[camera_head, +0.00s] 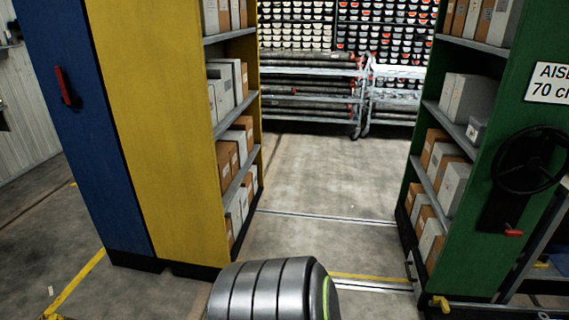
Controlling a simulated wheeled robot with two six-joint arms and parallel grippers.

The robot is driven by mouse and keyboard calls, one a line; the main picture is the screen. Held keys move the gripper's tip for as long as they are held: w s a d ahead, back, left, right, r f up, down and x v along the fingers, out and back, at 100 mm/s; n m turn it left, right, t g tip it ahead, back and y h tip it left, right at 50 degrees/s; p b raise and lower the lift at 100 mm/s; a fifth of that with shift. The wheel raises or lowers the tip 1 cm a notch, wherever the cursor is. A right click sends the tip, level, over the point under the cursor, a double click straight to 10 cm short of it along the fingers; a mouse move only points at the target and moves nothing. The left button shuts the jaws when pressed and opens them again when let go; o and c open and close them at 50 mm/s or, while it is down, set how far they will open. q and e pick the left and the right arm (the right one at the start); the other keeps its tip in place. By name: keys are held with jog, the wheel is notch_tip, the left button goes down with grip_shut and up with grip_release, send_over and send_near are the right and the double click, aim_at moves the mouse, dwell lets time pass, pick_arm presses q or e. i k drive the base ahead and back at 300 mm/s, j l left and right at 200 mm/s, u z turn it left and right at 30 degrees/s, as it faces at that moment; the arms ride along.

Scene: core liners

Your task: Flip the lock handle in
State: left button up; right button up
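A red handle (64,87) stands upright on the blue end panel at the left. Another small red handle (513,233) sticks out low on the green end panel, below a black handwheel (530,161). I cannot tell which of the two is the lock handle. Neither of my grippers is in view. A grey ribbed part of my own body shows at the bottom centre, apart from both handles.
An open aisle runs between the yellow shelving unit (171,120) and the green unit (477,100), with floor rails (330,219) across it. Pipe racks (310,90) stand at the back. A metal frame with yellow parts (441,304) is at the lower right.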

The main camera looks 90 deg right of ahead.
aim_at(510, 232)
jog(key=z, duration=4.4)
jog(key=i+l+z, duration=0.15)
jog(key=i+l, duration=0.15)
jog(key=i, duration=0.35)
jog(key=i+l+z, duration=0.15)
jog(key=i, duration=0.5)
jog(key=i+l+z, duration=0.1)
jog(key=i, duration=0.6)
jog(key=l, duration=0.1)
